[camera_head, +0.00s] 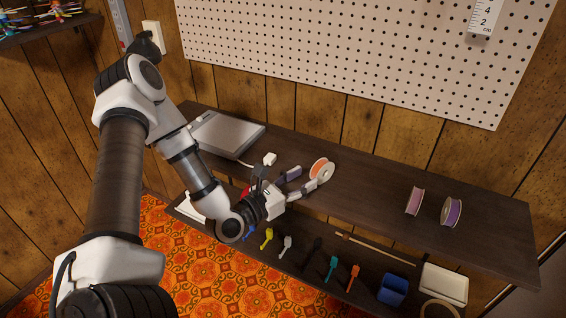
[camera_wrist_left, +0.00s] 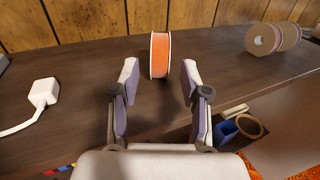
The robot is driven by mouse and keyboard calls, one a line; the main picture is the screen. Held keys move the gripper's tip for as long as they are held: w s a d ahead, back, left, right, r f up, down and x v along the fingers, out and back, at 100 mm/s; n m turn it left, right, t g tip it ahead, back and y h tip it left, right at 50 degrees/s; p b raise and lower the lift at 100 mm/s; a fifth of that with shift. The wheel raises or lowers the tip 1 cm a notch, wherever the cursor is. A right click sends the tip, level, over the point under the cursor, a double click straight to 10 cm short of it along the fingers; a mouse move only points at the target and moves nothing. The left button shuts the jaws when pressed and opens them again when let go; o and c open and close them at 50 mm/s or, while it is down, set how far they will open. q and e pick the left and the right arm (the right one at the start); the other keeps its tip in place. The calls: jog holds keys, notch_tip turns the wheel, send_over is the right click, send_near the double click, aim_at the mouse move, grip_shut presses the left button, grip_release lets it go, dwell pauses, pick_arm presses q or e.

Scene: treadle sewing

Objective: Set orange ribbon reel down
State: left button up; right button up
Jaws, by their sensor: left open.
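The orange ribbon reel (camera_head: 320,170) has pale sides and stands upright on its rim on the dark upper shelf (camera_head: 375,185), near the wall. It also shows in the left wrist view (camera_wrist_left: 160,54), at the top middle. My left gripper (camera_head: 309,180) is open, with its two fingers spread on either side of the reel's near part. In the left wrist view a gap shows between the reel and each finger (camera_wrist_left: 160,76). My right gripper is in neither view.
A pink reel (camera_head: 414,201) and a purple reel (camera_head: 452,212) stand farther right on the shelf. A white plug (camera_head: 270,158) and a flat grey device (camera_head: 229,133) lie to the left. Below are coloured tools, a blue cup (camera_head: 392,291) and a white box (camera_head: 444,284).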

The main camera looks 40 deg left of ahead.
pick_arm(q)
jog(key=s+a+p, duration=0.1)
jog(key=s+p, duration=0.2)
jog(key=s, duration=0.4)
jog(key=s+d+f+m+g+h, duration=0.1)
jog(key=s+d+f+m+g, duration=0.1)
jog(key=d+f+m+g, duration=0.4)
jog(key=s+d+f+m+g+h, duration=0.1)
jog(key=s+d+f+m+g, duration=0.2)
jog(key=f+m, duration=0.6)
jog(key=s+d+f+m+g+y, duration=0.1)
jog(key=s+f+m+g, duration=0.3)
jog(key=m, duration=0.5)
jog(key=s+d+f+m+g+y, duration=0.1)
jog(key=s+f+m+g+y, duration=0.2)
jog(key=s+m, duration=0.5)
jog(key=shift+s+f+m+g+y, duration=0.25)
jog(key=shift+f+m+g+y, duration=0.15)
jog(key=shift+f+m+g, duration=0.4)
jog(key=shift+r, duration=0.1)
